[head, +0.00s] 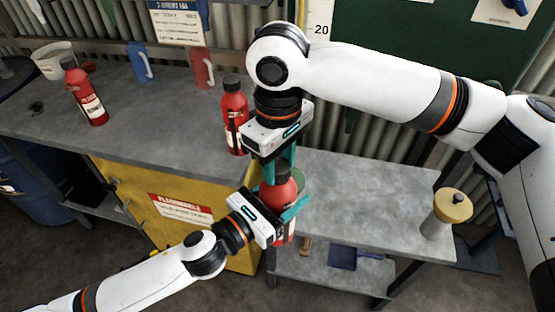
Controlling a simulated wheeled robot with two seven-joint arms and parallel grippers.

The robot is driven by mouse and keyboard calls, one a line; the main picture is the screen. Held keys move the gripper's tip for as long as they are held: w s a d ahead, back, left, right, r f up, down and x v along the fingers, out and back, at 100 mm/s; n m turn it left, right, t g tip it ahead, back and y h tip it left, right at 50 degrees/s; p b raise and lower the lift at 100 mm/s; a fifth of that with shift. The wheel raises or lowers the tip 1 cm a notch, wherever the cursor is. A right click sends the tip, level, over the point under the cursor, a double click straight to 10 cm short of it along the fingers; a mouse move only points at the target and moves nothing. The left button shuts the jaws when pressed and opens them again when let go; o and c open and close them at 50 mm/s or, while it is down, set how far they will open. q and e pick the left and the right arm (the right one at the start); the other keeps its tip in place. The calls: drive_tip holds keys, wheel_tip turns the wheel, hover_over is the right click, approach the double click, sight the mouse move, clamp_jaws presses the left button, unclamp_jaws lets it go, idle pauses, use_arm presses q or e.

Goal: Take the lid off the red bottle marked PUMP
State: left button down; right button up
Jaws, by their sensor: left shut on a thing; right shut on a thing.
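A red bottle (280,194) is held upright in front of the bench, between my two grippers. My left gripper (285,214) is shut around its body from the left. My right gripper (282,168) points down from above and is shut on the dark lid (283,176) at its top. The lid is mostly hidden by the fingers, and I cannot tell whether it is apart from the neck. The held bottle's label is covered, so its marking cannot be read.
Another red bottle (235,118) with a dark lid stands on the bench (160,110) just behind my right gripper. A further red bottle (84,93) stands at the left. A tan-lidded canister (447,212) stands on the lower right table (370,195), whose middle is clear.

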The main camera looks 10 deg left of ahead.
sight(278, 164)
drive_tip(key=n, duration=0.5)
drive_tip(key=shift+s+a+r, duration=0.1)
drive_tip(key=shift+a, duration=0.1)
drive_tip(key=n, duration=0.4)
drive_tip(key=shift+n, duration=0.3)
drive_tip(key=n, duration=0.4)
drive_tip(key=shift+w+d+n, duration=0.1)
drive_tip(key=shift+w+n, duration=0.1)
drive_tip(key=shift+n, duration=0.2)
drive_tip(key=n, duration=0.5)
drive_tip(key=shift+w+n, duration=0.2)
drive_tip(key=shift+n, duration=0.2)
drive_tip(key=shift+r, duration=0.2)
drive_tip(key=shift+r, duration=0.95)
drive_tip(key=shift+s+r, duration=0.1)
drive_tip(key=shift+r, duration=1.85)
